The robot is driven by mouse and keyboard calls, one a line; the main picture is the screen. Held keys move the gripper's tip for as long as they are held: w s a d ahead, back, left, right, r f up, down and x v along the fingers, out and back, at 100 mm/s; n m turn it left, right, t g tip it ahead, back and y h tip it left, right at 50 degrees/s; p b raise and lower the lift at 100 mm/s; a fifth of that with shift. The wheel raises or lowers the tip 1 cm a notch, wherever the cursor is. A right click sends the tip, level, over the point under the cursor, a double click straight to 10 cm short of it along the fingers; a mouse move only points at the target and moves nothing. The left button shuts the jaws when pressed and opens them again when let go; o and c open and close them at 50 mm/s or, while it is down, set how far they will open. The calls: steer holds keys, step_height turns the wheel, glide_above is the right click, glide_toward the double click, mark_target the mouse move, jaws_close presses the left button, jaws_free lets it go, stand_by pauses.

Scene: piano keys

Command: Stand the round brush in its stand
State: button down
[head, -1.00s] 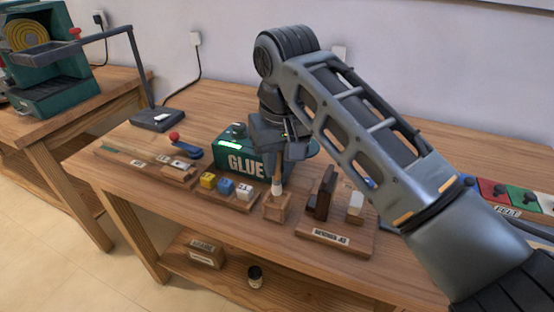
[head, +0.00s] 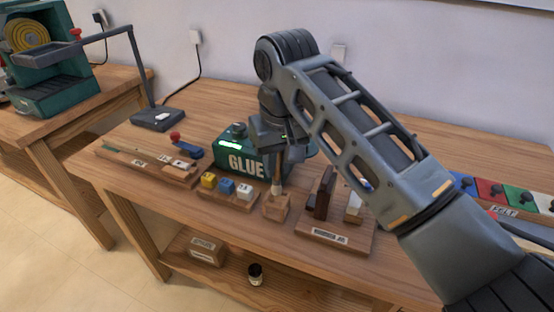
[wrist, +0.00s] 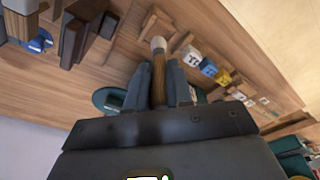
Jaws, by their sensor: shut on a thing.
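My gripper (head: 279,158) is shut on the round brush (head: 277,181), which has a brown wooden handle and a pale tip. The brush hangs nearly upright, tip down, over the small wooden stand (head: 276,209). The tip is at or just above the stand's top; I cannot tell whether it is inside. In the wrist view the brush (wrist: 158,85) lies between both fingers, and its pale tip points towards the stand (wrist: 154,22). The opening of the stand is hidden.
A green glue box (head: 240,165) stands behind, left of the gripper. A rack of small blocks (head: 229,187) is just left of the stand. A wooden holder with a dark upright block (head: 323,192) is close on the right. The bench's middle front edge is narrow.

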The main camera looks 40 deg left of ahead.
mark_target(277, 179)
steer(key=shift+f+b, duration=0.3)
steer(key=shift+f, duration=2.7)
stand_by(2.7)
steer(key=c, duration=0.5)
jaws_free()
steer(key=shift+c, duration=0.2)
steer(key=shift+r, duration=0.1)
steer(key=shift+r+p, duration=3.45)
steer(key=shift+p, duration=0.1)
